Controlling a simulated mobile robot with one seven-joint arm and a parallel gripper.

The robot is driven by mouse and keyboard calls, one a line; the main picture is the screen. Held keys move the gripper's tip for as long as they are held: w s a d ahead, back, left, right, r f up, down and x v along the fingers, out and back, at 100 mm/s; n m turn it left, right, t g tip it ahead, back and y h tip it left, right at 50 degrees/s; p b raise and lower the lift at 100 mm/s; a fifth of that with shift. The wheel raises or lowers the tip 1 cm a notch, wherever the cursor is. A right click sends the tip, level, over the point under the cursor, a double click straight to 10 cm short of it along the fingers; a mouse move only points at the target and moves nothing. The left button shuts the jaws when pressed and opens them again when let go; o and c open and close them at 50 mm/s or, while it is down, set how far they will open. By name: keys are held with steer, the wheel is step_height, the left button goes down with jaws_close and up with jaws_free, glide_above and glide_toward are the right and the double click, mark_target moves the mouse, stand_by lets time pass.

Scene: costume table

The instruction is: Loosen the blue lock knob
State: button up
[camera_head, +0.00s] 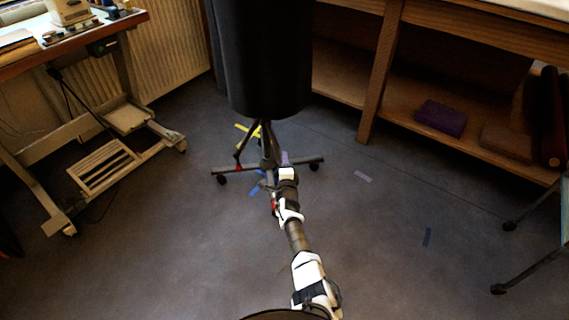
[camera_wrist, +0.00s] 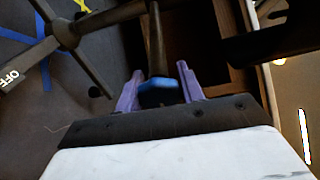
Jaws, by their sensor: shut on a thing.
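The blue lock knob (camera_wrist: 158,94) sits between the two purple fingers of my gripper (camera_wrist: 160,72) in the wrist view, at the stand's dark pole (camera_wrist: 156,45). My gripper is shut on the knob. In the head view my gripper (camera_head: 285,159) reaches to the lower part of the stand, under a black dress form (camera_head: 270,60). The knob itself is hidden there behind my gripper and arm.
The stand's wheeled legs (camera_head: 305,161) spread over the grey floor. A sewing table (camera_head: 75,52) with a pale frame stands at left. A wooden shelf (camera_head: 385,80) holds a purple box (camera_head: 441,118) at right. Metal legs (camera_head: 530,270) stand at far right. Floor between is mostly clear.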

steer(key=shift+n, duration=0.3)
steer(key=shift+d, duration=0.1)
steer(key=o, duration=1)
